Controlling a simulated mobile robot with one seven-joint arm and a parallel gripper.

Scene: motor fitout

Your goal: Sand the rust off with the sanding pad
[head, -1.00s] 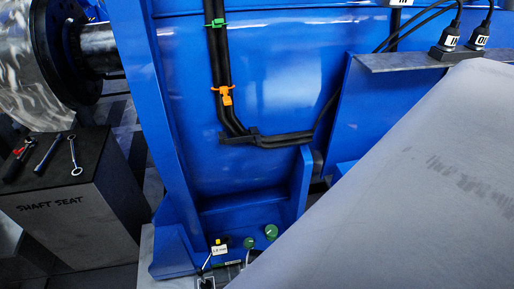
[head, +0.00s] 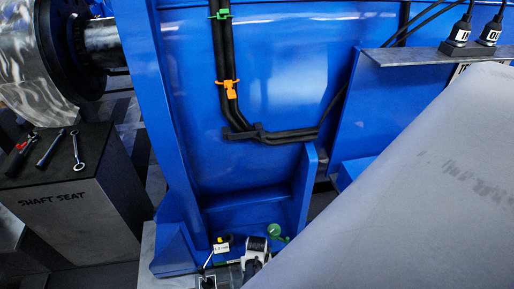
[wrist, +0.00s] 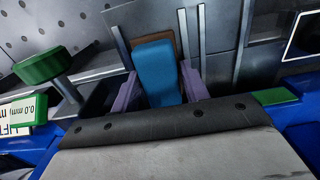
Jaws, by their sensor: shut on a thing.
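In the wrist view my gripper (wrist: 159,82) has its two purple-grey fingers closed on the two sides of a blue block with a brown face behind it, which looks like the sanding pad (wrist: 155,62). The pad stands over grey metal and dark slots; I cannot tell whether it touches anything. In the head view part of my wrist shows low in the middle, by the foot of the blue frame (head: 230,205); fingers and pad are hidden there. I cannot make out any rust patch clearly in either view.
Green knobs (wrist: 40,65) and a small white label (wrist: 20,115) are close to the left of my gripper. The shaft seat stand (head: 75,205) with several tools is at the left. Black cables (head: 228,100) run down the blue frame.

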